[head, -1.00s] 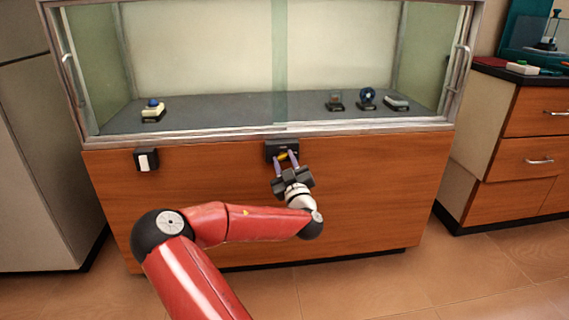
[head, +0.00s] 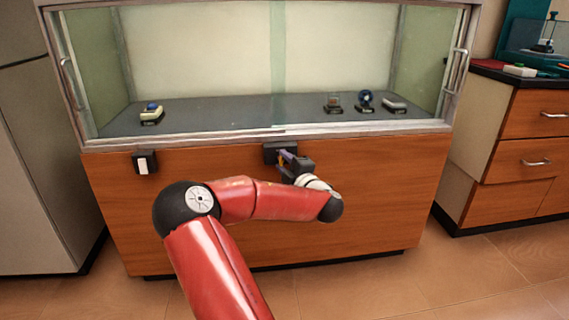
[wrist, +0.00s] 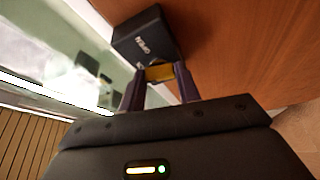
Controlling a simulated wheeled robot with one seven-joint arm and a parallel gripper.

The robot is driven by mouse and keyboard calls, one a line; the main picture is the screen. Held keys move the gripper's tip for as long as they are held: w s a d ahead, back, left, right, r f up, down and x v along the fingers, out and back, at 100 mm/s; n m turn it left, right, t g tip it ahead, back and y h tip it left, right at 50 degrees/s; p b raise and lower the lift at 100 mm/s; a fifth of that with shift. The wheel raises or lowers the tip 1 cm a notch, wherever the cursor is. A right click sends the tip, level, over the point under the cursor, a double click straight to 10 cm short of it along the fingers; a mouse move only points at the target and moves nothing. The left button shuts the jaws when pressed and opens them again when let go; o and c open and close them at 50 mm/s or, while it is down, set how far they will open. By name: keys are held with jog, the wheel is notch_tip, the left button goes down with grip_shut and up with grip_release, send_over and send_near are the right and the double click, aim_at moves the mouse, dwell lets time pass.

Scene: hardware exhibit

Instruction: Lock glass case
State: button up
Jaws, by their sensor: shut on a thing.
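The glass case (head: 195,65) stands ahead with its sliding panes closed over the display. A black lock box (head: 270,152) sits on the wood front just below the middle of its bottom frame. It also shows in the wrist view (wrist: 140,36), with small white lettering that seems to read "OPEN". A yellow key or knob (wrist: 160,73) sticks out of the lock box. My gripper (wrist: 158,88) is shut on this yellow piece, with one purple finger on each side. In the head view my gripper (head: 284,158) hides most of the yellow piece.
A small black box with a white face (head: 145,162) is on the case front at left. Several small exhibits, such as a blue-topped one (head: 152,112), stand inside the case. Wooden drawers (head: 520,160) stand at right and a grey cabinet (head: 45,150) at left. The floor in front is clear.

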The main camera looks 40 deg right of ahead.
jog(key=shift+n+g, duration=0.5)
jog(key=shift+n, duration=0.7)
jog(key=o, duration=1)
jog(key=shift+s+a+p, duration=0.1)
jog(key=shift+s+a, duration=0.1)
jog(key=shift+s, duration=1.1)
jog(key=shift+s+a+p, duration=0.15)
jog(key=shift+s+a, duration=0.1)
jog(key=shift+s, duration=1)
jog(key=shift+s+a+p, duration=0.1)
jog(key=shift+s+a, duration=0.1)
jog(key=shift+s, duration=1.1)
jog(key=shift+r, duration=0.1)
